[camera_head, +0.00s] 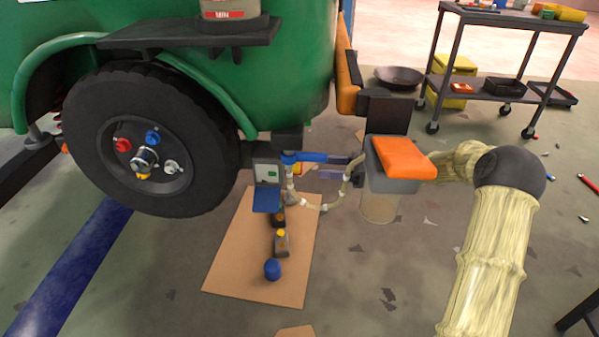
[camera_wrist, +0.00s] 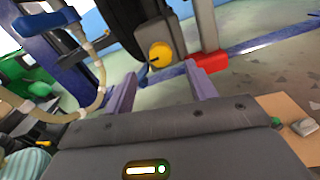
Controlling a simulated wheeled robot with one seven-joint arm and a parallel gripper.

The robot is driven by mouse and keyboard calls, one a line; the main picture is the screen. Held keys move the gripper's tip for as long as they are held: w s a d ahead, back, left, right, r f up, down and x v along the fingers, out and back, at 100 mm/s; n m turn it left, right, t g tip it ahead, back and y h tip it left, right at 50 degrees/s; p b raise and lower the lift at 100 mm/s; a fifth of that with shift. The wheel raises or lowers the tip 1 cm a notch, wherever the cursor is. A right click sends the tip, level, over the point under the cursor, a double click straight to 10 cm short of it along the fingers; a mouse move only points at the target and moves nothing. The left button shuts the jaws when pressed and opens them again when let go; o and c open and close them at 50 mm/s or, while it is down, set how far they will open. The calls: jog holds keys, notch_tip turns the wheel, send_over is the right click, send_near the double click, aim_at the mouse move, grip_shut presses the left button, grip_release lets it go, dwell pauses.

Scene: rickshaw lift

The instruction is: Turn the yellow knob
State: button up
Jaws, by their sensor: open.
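The yellow knob (camera_wrist: 160,54) is a round disc with a dark slot or pointer on its left side, on a grey box (camera_wrist: 168,34) in the wrist view. My gripper (camera_wrist: 160,72) is open, with its two purple fingers spread to either side below the knob. The knob appears between and beyond the fingertips; I see no contact. In the head view my gripper (camera_head: 318,167) is beside the green vehicle, right of a small grey box with a green display (camera_head: 268,173). I cannot clearly make out the knob there.
A blue-handled hose (camera_head: 305,157) loops close to my gripper. A large black wheel (camera_head: 150,140) stands left. Cardboard (camera_head: 235,270) with small items lies below. A red block (camera_wrist: 209,62) is right of the knob. A tool cart (camera_head: 500,60) stands back right.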

aim_at(299, 165)
jog(key=a+b, duration=0.1)
jog(key=a, duration=0.1)
jog(key=a+b, duration=0.1)
jog(key=a, duration=0.2)
jog(key=a+b, duration=0.1)
jog(key=a, duration=0.2)
jog(key=shift+w, duration=0.25)
jog(key=shift+c, duration=0.5)
